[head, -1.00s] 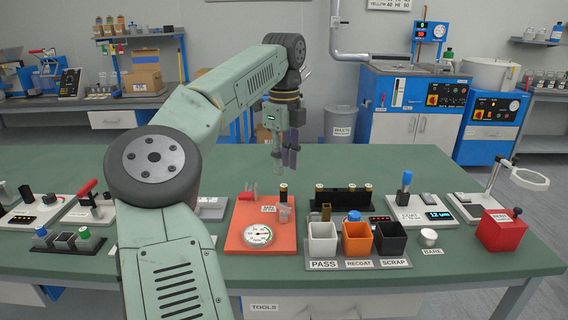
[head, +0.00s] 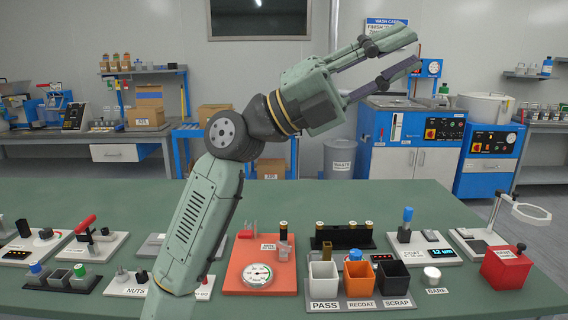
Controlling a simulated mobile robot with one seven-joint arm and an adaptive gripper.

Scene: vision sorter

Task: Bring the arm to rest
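My gripper (head: 392,62) is raised high above the green table (head: 380,200) in the head view. It points up and to the right, in front of the far wall and the blue washing machine. Its fingers are spread apart, and nothing shows between them. My arm rises from the lower left of the picture, with its wrist bent toward the right. The gripper is well clear of everything on the table.
The table holds white PASS (head: 323,286), orange RECOAT (head: 358,285) and black SCRAP (head: 393,284) bins, an orange gauge board (head: 233,272), a coat meter (head: 430,251), a red box (head: 503,267) and a magnifier stand (head: 480,240). The table's rear half is largely clear.

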